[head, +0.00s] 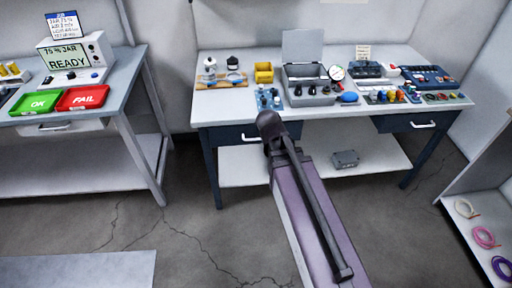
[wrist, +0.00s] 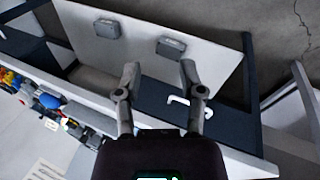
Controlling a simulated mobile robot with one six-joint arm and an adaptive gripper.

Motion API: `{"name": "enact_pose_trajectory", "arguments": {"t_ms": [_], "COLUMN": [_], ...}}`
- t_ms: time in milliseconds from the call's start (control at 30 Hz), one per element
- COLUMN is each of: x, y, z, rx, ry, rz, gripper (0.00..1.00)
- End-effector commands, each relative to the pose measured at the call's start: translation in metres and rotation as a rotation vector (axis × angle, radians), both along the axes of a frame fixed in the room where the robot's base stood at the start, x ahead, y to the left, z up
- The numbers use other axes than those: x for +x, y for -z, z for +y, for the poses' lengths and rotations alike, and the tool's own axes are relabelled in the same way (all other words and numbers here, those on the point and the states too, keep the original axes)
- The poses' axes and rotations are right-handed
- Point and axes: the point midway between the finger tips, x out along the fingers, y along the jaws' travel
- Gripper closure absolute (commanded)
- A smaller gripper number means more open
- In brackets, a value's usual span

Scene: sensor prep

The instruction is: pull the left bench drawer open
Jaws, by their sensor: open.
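The left drawer (head: 228,136) of the main bench has a dark navy front flush under the white top, and it looks shut. Its pale handle (head: 248,137) shows just left of my arm in the head view. In the wrist view, which is turned over, the handle (wrist: 188,103) shows as a white bracket beside the right finger, on the dark drawer front (wrist: 228,122). My gripper (wrist: 160,75) is open, with nothing between its fingers. Whether a finger touches the handle, I cannot tell. In the head view my arm hides the fingers.
The bench top (head: 222,105) holds an open grey case (head: 310,95), a blue bulb (head: 347,98) and several tools. A right drawer (head: 420,123) is shut. A lower shelf (head: 240,168) carries grey boxes. A side table (head: 120,85) stands left. The floor between is clear.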

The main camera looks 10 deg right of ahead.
Motion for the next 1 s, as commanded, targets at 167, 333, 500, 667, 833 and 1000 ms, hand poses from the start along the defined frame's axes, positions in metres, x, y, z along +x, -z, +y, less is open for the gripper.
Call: {"name": "enact_pose_trajectory", "arguments": {"t_ms": [167, 333, 500, 667, 833, 1000], "x": [0.020, 0.038, 0.055, 0.071, 0.087, 0.102], "y": [0.033, 0.052, 0.068, 0.082, 0.095, 0.107], "z": [0.008, 0.017, 0.029, 0.043, 0.061, 0.082], "rx": [-0.121, -0.234, -0.348, -0.455, -0.568, -0.681], "ry": [-0.071, -0.137, -0.204, -0.267, -0.334, -0.401], "rz": [-0.033, -0.067, -0.102, -0.137, -0.178, -0.218], "gripper": [0.49, 0.49, 0.49, 0.49, 0.49, 0.49]}}
